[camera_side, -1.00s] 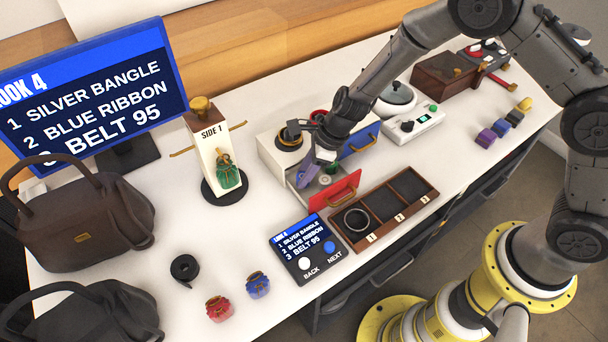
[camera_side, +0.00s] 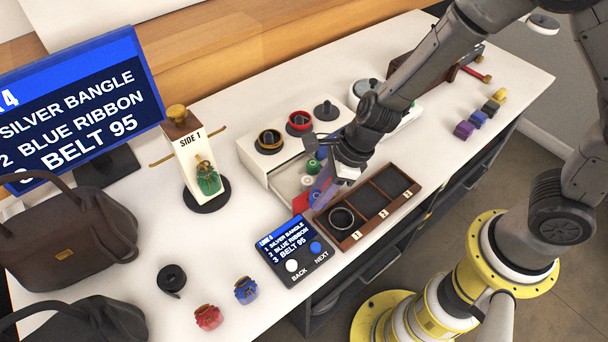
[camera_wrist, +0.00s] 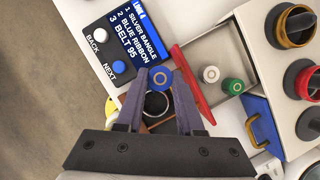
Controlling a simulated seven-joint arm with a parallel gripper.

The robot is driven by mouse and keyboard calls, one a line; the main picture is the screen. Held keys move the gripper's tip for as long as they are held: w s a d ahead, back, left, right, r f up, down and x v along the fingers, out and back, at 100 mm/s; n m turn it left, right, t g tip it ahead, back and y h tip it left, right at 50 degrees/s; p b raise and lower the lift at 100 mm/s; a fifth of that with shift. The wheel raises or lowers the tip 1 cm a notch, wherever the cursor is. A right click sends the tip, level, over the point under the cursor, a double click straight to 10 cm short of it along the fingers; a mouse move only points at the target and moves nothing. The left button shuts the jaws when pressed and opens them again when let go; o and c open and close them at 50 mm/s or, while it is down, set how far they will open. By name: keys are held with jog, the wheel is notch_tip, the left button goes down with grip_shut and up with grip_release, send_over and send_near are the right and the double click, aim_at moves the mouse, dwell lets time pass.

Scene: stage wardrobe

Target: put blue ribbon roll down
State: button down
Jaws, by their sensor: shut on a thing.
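My gripper (camera_wrist: 160,85) is shut on the blue ribbon roll (camera_wrist: 160,78), which sits between the fingertips in the wrist view. In the side view my gripper (camera_side: 322,195) is between the open drawer and the dark wooden tray (camera_side: 349,242); the fingers mostly hide the roll there. In the wrist view the roll appears just beyond the tray compartment with the silver bangle (camera_wrist: 155,103). In the side view this bangle (camera_side: 342,218) lies in compartment 1. Compartment 2 looks empty; my arm partly covers the tray's far side. I cannot tell the roll's height.
The red-fronted drawer (camera_wrist: 190,85) stands open with a white roll (camera_wrist: 211,74) and a green roll (camera_wrist: 233,86) inside. A control panel (camera_side: 295,249) stands left of the tray. The white drawer unit (camera_side: 254,165) carries bangles on posts.

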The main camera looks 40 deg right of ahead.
jog(key=s+n, duration=0.2)
jog(key=s, duration=1)
jog(key=s+d+r+m, duration=0.1)
jog(key=s+d+r, duration=0.2)
jog(key=d, duration=0.5)
jog(key=s+d+r, duration=0.2)
jog(key=s+d, duration=0.1)
jog(key=d, duration=0.4)
jog(key=shift+m, duration=0.5)
jog(key=w+f, duration=0.3)
jog(key=w, duration=0.1)
jog(key=w+a+f, duration=0.1)
jog(key=w+f, duration=0.2)
jog(key=w, duration=0.2)
jog(key=w+f, duration=0.3)
jog(key=w, duration=0.2)
jog(key=shift+a+f, duration=0.1)
jog(key=shift+a, duration=0.05)
jog(key=shift+w+f, duration=0.15)
jog(key=shift+f, duration=0.75)
jog(key=shift+w+f, duration=0.15)
jog(key=shift+f, duration=0.75)
